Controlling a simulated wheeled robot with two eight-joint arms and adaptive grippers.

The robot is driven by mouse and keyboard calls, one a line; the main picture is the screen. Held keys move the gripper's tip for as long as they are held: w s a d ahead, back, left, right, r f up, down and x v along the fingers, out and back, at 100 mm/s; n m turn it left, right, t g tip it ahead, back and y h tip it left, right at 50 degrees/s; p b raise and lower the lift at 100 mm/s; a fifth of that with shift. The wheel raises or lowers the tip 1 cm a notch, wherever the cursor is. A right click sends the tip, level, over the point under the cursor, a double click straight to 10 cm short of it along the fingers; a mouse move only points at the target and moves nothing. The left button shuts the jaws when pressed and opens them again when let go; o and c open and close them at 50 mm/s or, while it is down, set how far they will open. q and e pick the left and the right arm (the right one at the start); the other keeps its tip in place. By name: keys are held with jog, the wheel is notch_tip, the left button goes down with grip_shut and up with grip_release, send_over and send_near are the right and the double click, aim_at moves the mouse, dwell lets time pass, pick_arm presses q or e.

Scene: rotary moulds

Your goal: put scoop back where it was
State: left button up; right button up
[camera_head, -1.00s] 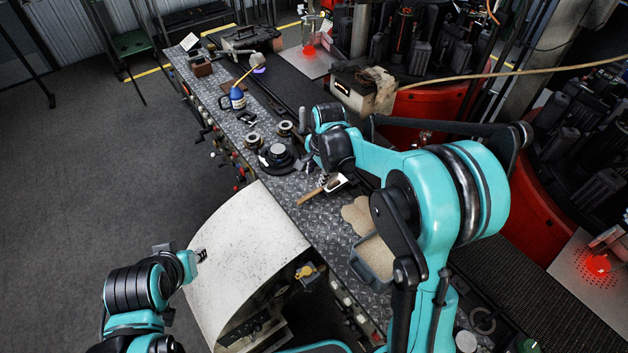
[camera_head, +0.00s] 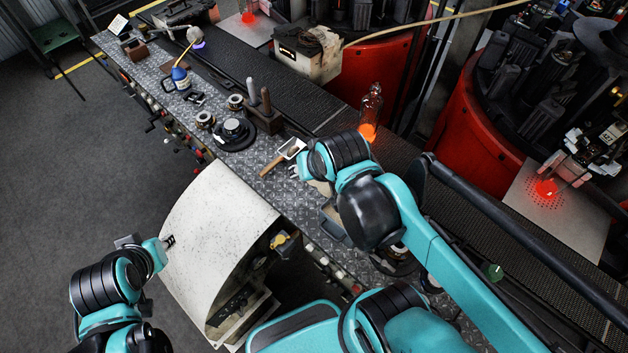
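The scoop (camera_head: 279,161) lies on the metal bench top, with its wooden handle toward the lower left and its pale metal head toward the upper right. My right gripper (camera_head: 291,172) is just below and right of the scoop's handle. Its fingers look apart and empty, and a small gap shows between them and the scoop. My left gripper (camera_head: 169,241) is beside the curved pale cover (camera_head: 220,230), away from the scoop. Its small fingers look apart, with nothing between them. The grey bin (camera_head: 331,219) is mostly hidden behind my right arm.
A round black mould part (camera_head: 233,132), ring parts (camera_head: 205,119) and a dark block with upright handles (camera_head: 265,120) stand left of the scoop. A glowing bottle (camera_head: 370,112) stands behind my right arm. A blue oil can (camera_head: 180,78) is farther along the bench.

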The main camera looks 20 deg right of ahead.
jog(key=s+n, duration=0.1)
jog(key=s+f+n, duration=0.1)
jog(key=s, duration=0.1)
jog(key=shift+d+f+t, duration=0.15)
jog(key=shift+t, duration=0.25)
notch_tip(320, 180, down, 11)
jog(key=b, duration=1.1)
